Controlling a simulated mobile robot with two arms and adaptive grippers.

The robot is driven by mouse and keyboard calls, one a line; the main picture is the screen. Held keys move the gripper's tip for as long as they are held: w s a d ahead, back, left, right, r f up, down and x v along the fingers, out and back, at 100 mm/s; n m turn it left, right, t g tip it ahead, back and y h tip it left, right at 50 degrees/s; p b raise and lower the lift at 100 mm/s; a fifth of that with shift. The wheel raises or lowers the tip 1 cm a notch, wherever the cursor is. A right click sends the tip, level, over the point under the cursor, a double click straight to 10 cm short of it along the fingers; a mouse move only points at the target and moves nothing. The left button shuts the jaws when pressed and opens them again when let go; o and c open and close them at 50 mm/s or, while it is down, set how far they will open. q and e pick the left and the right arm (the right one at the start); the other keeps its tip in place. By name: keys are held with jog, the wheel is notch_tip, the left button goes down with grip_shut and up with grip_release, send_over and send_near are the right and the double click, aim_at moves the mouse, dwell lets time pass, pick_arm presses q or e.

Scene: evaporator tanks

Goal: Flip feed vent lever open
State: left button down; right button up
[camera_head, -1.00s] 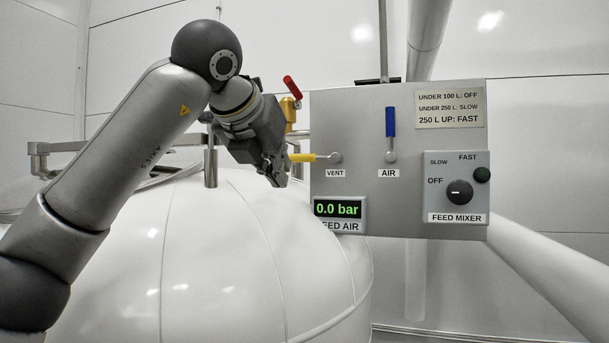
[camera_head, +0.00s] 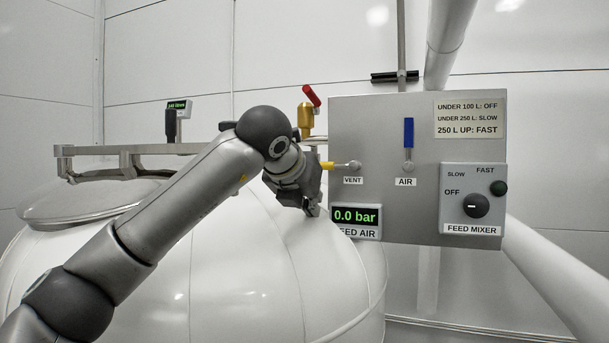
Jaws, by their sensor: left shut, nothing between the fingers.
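The feed vent lever (camera_head: 328,165) has a yellow handle and sits on the grey panel (camera_head: 360,120) above the label VENT. It points left, lying about level, from its pivot at the panel's left side. My left gripper (camera_head: 314,211) is shut and empty. It is just left of the panel, with its fingers pointing down below the yellow handle. The gripper body covers part of the space beside the handle's left end; I cannot tell whether they touch. My right gripper is not in view.
The blue AIR lever (camera_head: 408,132) stands upright on the panel. The display (camera_head: 355,216) reads 0.0 bar. The mixer knob (camera_head: 476,205) is at the right. A red-handled brass valve (camera_head: 306,114) rises behind my gripper. The white tank (camera_head: 240,270) lies below my arm.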

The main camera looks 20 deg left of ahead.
aim_at(332, 166)
pick_arm(q)
notch_tip(332, 166, up, 2)
jog(key=shift+w+r+p, duration=0.1)
jog(key=shift+p, duration=0.25)
jog(key=shift+d+r+p, duration=0.1)
jog(key=shift+r+p, duration=0.7)
jog(key=shift+r, duration=0.1)
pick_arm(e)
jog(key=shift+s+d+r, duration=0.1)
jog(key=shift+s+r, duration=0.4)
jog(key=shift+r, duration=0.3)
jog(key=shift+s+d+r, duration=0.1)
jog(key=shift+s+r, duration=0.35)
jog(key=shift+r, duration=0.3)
pick_arm(q)
jog(key=shift+w, duration=0.1)
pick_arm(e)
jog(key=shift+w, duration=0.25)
